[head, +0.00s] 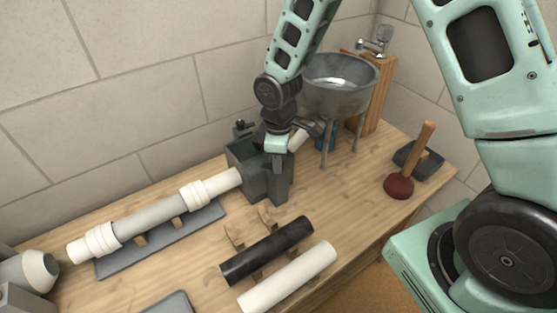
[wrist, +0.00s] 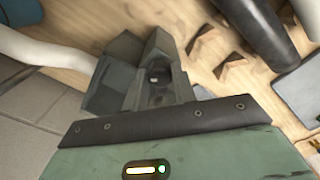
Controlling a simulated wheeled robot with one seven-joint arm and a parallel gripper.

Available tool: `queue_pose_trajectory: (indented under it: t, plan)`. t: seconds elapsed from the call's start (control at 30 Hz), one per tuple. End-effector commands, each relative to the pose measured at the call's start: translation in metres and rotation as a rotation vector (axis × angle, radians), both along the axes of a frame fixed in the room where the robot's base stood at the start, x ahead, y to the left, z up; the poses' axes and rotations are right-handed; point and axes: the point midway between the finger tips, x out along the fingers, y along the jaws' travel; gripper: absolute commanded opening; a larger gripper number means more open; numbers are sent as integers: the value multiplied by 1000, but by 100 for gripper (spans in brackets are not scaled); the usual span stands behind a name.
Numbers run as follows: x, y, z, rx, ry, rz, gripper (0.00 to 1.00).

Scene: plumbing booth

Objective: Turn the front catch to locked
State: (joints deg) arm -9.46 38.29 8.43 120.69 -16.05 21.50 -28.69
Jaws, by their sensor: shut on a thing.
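The grey clamp block (head: 247,172) stands on the bench against the wall side, with a pale pipe (head: 152,217) entering its left side. My gripper (head: 277,148) is down at the top of the block's front part, shut on what appears to be the front catch. The catch itself is mostly hidden by the gripper, so its angle cannot be told. A second dark knob-like catch (head: 240,126) stands at the back of the block, apart from my gripper. The wrist view shows the grey block (wrist: 125,75) close up beyond the green gripper body.
A metal basin (head: 340,95) stands close to the right of my gripper. A black pipe (head: 266,250) and a white pipe (head: 288,278) lie on holders in front. A plunger (head: 399,186) stands at right. Bare bench lies between the block and plunger.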

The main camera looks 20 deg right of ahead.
Motion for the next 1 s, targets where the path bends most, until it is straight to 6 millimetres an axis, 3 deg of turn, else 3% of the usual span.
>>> queue_pose_trajectory:
  t: [0.6,1.0]
  plan:
    - [1,0,1,0,-2,-532,4]
    - [1,0,1,0,-2,-688,4]
